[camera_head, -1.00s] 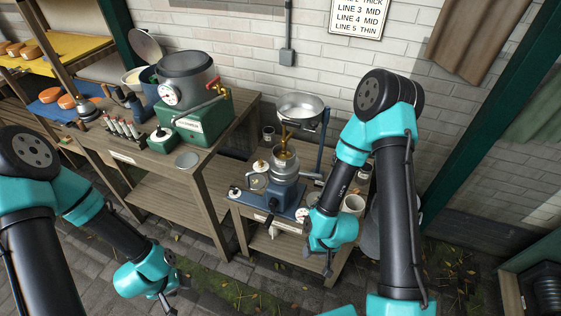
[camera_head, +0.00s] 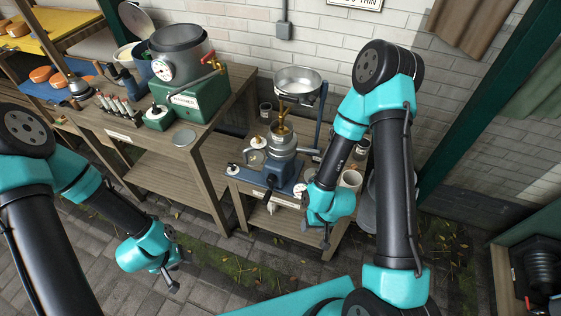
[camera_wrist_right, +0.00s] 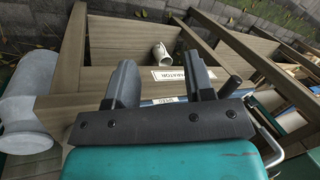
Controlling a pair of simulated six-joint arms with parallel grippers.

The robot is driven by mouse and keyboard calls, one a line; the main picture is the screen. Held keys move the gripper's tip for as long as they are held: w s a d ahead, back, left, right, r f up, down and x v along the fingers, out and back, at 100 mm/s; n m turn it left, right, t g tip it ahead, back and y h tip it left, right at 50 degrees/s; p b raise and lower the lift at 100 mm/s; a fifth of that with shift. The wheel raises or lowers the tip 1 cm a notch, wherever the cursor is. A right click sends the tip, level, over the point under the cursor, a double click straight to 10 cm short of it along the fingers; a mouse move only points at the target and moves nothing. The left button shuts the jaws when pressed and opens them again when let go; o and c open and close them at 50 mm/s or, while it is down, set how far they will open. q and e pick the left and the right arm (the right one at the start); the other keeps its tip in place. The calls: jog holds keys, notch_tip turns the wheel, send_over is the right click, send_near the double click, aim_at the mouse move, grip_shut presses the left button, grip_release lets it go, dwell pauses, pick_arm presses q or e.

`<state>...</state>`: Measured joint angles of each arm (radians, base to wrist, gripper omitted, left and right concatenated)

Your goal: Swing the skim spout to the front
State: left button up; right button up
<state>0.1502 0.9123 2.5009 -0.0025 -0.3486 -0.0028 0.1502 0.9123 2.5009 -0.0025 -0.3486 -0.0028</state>
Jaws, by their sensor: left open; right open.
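The separator stands on the low wooden bench, with a blue base (camera_head: 284,190), a grey metal body (camera_head: 282,144) and a steel supply bowl (camera_head: 299,80) above it. A brass fitting (camera_head: 282,124) sits between bowl and body. I cannot single out the skim spout for sure among the small parts around the body. My right gripper (camera_head: 325,240) is in front and to the right of the separator, apart from it; its spread fingers (camera_wrist_right: 157,80) are empty in the right wrist view. My left gripper (camera_head: 172,281) is open, low over the paving, away from the bench.
A white cup-like piece (camera_head: 272,208) is at the bench front; a white piece (camera_wrist_right: 161,52) also shows in the right wrist view. A pale mug (camera_head: 351,180) stands right of the separator. The taller bench (camera_head: 205,185) at left carries a green-based boiler (camera_head: 190,100).

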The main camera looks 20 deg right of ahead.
jog(key=shift+w, duration=0.1)
jog(key=shift+c, duration=0.3)
notch_tip(320, 180, up, 28)
jog(key=n+h, duration=0.4)
jog(key=n, duration=1)
send_over(316, 151)
jog(key=s, duration=0.2)
jog(key=shift+w+a+f, duration=0.2)
jog(key=shift+a, duration=0.15)
jog(key=f, duration=0.5)
jog(key=w+f, duration=0.1)
jog(key=f, duration=1.1)
jog(key=shift+w+d+f, duration=0.2)
jog(key=shift+w+d, duration=0.15)
jog(key=shift+d, duration=0.05)
